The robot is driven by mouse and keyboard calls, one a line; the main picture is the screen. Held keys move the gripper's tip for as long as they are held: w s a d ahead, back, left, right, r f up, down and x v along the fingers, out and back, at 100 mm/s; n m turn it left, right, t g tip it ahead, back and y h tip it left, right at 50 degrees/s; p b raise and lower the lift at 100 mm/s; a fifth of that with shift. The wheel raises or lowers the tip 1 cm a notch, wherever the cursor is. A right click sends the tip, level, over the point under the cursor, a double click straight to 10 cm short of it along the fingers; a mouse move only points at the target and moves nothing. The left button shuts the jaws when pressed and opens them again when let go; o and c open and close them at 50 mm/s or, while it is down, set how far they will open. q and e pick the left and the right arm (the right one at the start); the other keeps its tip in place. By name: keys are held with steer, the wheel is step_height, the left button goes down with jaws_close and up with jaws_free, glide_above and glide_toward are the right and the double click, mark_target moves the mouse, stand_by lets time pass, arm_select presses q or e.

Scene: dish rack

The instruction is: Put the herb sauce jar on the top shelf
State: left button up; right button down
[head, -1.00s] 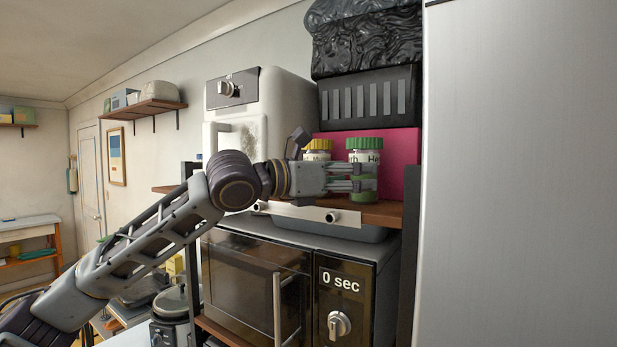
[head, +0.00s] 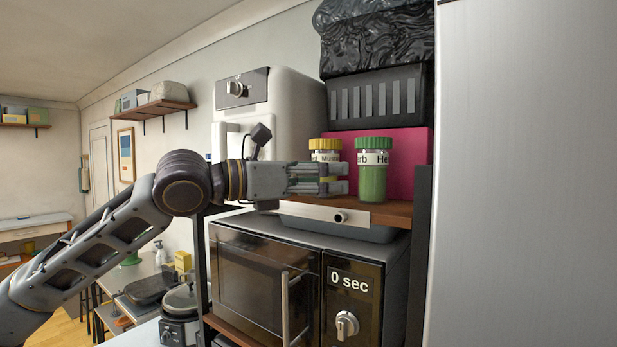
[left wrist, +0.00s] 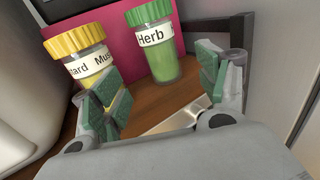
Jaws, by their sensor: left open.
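The herb sauce jar (head: 373,171) has a green lid and green contents and stands upright on the wooden top shelf (head: 393,213) above the microwave. It also shows in the left wrist view (left wrist: 155,45), ahead of and apart from the fingers. My left gripper (head: 343,178) is open and empty, just left of the jar in the head view. The left wrist view shows its fingers (left wrist: 170,95) spread wide. A yellow-lidded mustard jar (head: 325,150) stands to the left of the herb jar, partly hidden behind my fingers; in the left wrist view (left wrist: 82,55) it is close to the left finger.
A pink box (head: 410,155) stands behind the jars, with a black basket (head: 376,98) above it. A white appliance (head: 285,110) stands at left. The microwave (head: 262,272) is below, and a tall grey surface (head: 520,180) bounds the right.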

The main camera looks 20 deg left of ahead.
arm_select(q)
steer(key=shift+v, duration=1.35)
jaws_close()
stand_by(0.3)
stand_by(1.0)
